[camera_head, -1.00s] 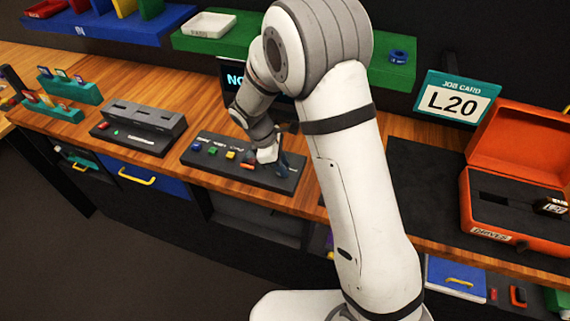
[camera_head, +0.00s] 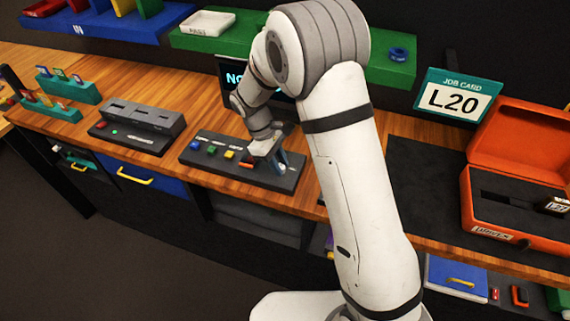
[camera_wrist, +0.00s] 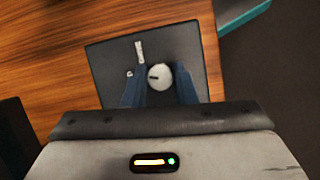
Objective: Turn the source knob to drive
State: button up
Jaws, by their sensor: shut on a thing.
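The source knob (camera_wrist: 160,76) is a round pale knob with a short dark mark pointing left in the wrist view. It stands on the dark control panel (camera_wrist: 105,62), with small white lettering above and left of it, too blurred to read. My gripper (camera_wrist: 159,88) has its blue fingers on either side of the knob and is shut on it. In the head view my gripper (camera_head: 282,161) is at the right end of the panel (camera_head: 205,166), where the fingers partly hide the knob.
Blue, green, yellow and red-orange buttons (camera_head: 229,155) run along the panel left of my gripper. A screen (camera_head: 234,78) behind is mostly hidden by my arm. A slotted dark box (camera_head: 140,118) stands left; an open orange case (camera_head: 520,230) and job card L20 (camera_head: 456,100) are right.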

jog(key=m+g, duration=0.1)
jog(key=m, duration=0.2)
jog(key=shift+f+m+y+b, duration=0.1)
jog(key=shift+m+y+b, duration=0.3)
jog(key=shift+m+g+y+b, duration=0.35)
jog(key=shift+m+g+y, duration=0.25)
jog(key=shift+m, duration=1.2)
jog(key=o, duration=1)
jog(key=shift+r, duration=0.2)
